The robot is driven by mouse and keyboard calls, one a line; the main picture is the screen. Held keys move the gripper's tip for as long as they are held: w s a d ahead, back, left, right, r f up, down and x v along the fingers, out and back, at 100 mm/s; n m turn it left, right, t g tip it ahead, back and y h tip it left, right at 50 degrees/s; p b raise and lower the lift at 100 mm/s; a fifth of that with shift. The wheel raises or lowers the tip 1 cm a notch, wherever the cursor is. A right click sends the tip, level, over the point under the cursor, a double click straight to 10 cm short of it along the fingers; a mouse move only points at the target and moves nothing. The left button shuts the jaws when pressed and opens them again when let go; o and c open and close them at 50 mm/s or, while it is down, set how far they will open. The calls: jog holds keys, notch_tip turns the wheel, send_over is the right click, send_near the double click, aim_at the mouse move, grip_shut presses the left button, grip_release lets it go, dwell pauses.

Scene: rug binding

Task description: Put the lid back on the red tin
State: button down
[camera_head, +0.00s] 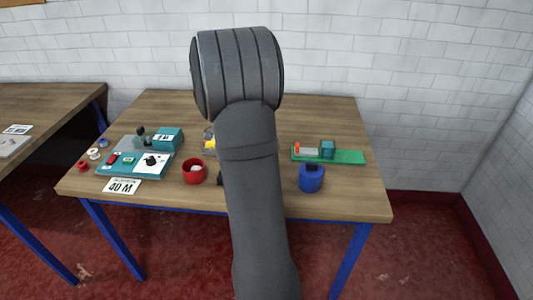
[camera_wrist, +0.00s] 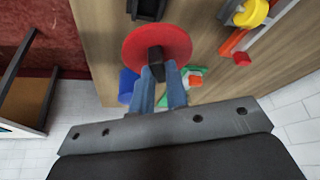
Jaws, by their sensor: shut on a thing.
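The red tin (camera_head: 194,172) stands open on the table, left of my arm in the head view, with something pale inside. In the wrist view my gripper (camera_wrist: 160,70) has its blue fingers closed on the black knob of a round red lid (camera_wrist: 178,38). The lid appears to be held above the table. My arm hides the gripper and lid in the head view. I cannot make out the red tin in the wrist view.
A blue tin (camera_head: 311,179) stands right of my arm, before a green board (camera_head: 348,157). A teal-and-white machine (camera_head: 134,160), several spools and a "40 M" card (camera_head: 121,186) are at the left. A yellow part (camera_wrist: 251,12) shows in the wrist view. The table's front right is bare.

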jog(key=s+a+r+n+t+y, duration=0.1)
jog(key=a+n+y, duration=0.2)
jog(key=a+n, duration=0.65)
jog(key=a+r+n+t+y, duration=0.1)
jog(key=a+r+n+y, duration=0.15)
jog(key=a+n, duration=0.75)
jog(key=shift+m+y, duration=0.35)
jog(key=shift+m, duration=0.3)
jog(key=shift+s+a+f, duration=0.1)
jog(key=shift+a+f, duration=0.1)
jog(key=shift+f, duration=1.55)
jog(key=shift+a+f, duration=0.15)
jog(key=shift+f, duration=1.55)
jog(key=shift+f, duration=0.15)
jog(key=c, duration=0.9)
grip_release()
jog(key=shift+o, duration=0.2)
notch_tip(320, 180, up, 7)
